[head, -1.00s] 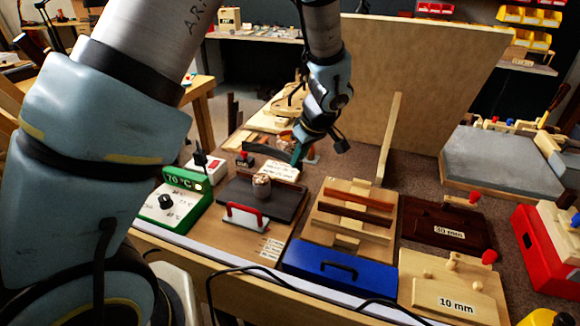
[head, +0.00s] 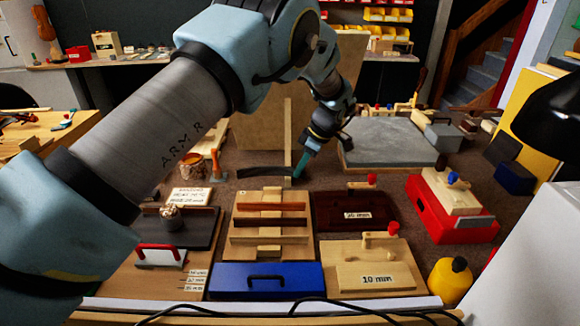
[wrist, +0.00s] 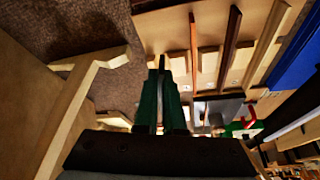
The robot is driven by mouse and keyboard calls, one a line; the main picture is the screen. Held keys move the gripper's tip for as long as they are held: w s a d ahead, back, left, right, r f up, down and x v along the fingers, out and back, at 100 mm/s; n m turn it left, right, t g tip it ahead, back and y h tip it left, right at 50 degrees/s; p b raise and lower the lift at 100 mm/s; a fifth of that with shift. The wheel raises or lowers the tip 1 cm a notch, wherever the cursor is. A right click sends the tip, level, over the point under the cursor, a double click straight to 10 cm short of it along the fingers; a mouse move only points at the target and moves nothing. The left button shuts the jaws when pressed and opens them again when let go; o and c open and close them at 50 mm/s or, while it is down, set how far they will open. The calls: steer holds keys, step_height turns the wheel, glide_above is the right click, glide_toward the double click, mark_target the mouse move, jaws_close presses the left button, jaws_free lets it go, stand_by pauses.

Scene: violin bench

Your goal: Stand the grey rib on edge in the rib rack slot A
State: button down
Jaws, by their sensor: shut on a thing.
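My gripper (head: 299,172) is shut on the grey rib (head: 262,171), a thin dark curved strip. It holds the strip near its right end, and the rest reaches out to the left, behind the rack in the head view. The wooden rib rack (head: 240,238) stands on the bench with two brown ribs across it, a redder one (head: 268,207) and one nearer the front (head: 268,222). In the wrist view the green fingers (wrist: 162,90) close on the rib's dark thin edge, with the rack (wrist: 215,62) beyond. I cannot read the slot letters.
A wooden upright (head: 288,130) stands close behind my gripper. A blue box (head: 267,281) lies in front of the rack. A dark block marked 10 mm (head: 330,212) and a pale one (head: 375,277) sit at right. A dark plate with a jar (head: 171,217) is at left.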

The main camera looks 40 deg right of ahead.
steer(key=shift+f+b, duration=2.3)
steer(key=shift+f, duration=1.9)
steer(key=c, duration=0.9)
jaws_free()
steer(key=shift+c, duration=0.2)
steer(key=shift+r, duration=0.1)
steer(key=b+v, duration=0.2)
steer(key=v, duration=0.8)
steer(key=shift+r+b, duration=0.3)
steer(key=shift+r, duration=0.05)
